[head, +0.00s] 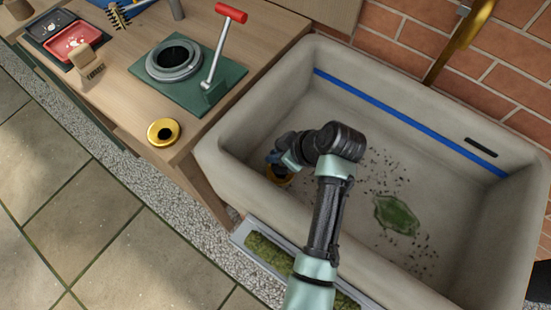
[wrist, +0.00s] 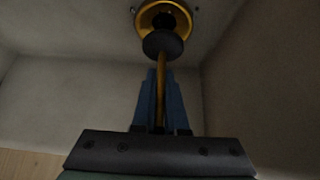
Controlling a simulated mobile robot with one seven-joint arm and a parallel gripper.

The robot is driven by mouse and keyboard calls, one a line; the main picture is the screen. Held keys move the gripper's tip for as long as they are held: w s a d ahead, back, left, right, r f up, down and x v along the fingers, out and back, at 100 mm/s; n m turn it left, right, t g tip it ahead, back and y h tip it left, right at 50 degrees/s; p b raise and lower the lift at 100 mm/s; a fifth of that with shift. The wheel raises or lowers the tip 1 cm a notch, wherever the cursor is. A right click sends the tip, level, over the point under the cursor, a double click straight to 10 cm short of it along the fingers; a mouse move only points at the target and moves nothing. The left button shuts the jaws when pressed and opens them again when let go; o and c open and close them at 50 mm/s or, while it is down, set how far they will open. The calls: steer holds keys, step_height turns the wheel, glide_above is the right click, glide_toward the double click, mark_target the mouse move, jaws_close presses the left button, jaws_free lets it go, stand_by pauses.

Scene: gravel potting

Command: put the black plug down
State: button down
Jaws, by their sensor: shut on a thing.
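My gripper (head: 282,155) is down inside the sink, near its left end. In the wrist view my gripper's blue fingers (wrist: 160,76) are shut on a thin brass stem, and the black plug (wrist: 163,44) is the dark disc at its far end. Beyond the plug is a brass ring with a dark opening (wrist: 163,16), which looks like the drain. The plug overlaps the ring's near edge in the picture; I cannot tell whether they touch. In the head view part of a brass ring (head: 280,180) shows under my gripper; the plug cannot be made out there.
The pale stone sink (head: 430,130) has dark grit and a green patch (head: 396,214) on its floor. A blue strip (head: 400,118) runs along its back wall. On the wooden bench stand a red-handled press (head: 210,85), a brass ring with a dark centre (head: 163,132) and trays (head: 68,38).

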step_height(320, 180, down, 2)
steer(key=shift+f, duration=0.2)
steer(key=c, duration=0.9)
jaws_free()
steer(key=shift+f, duration=0.1)
steer(key=shift+c, duration=0.2)
steer(key=shift+r, duration=0.2)
steer(key=p+v, duration=0.2)
steer(key=v, duration=1)
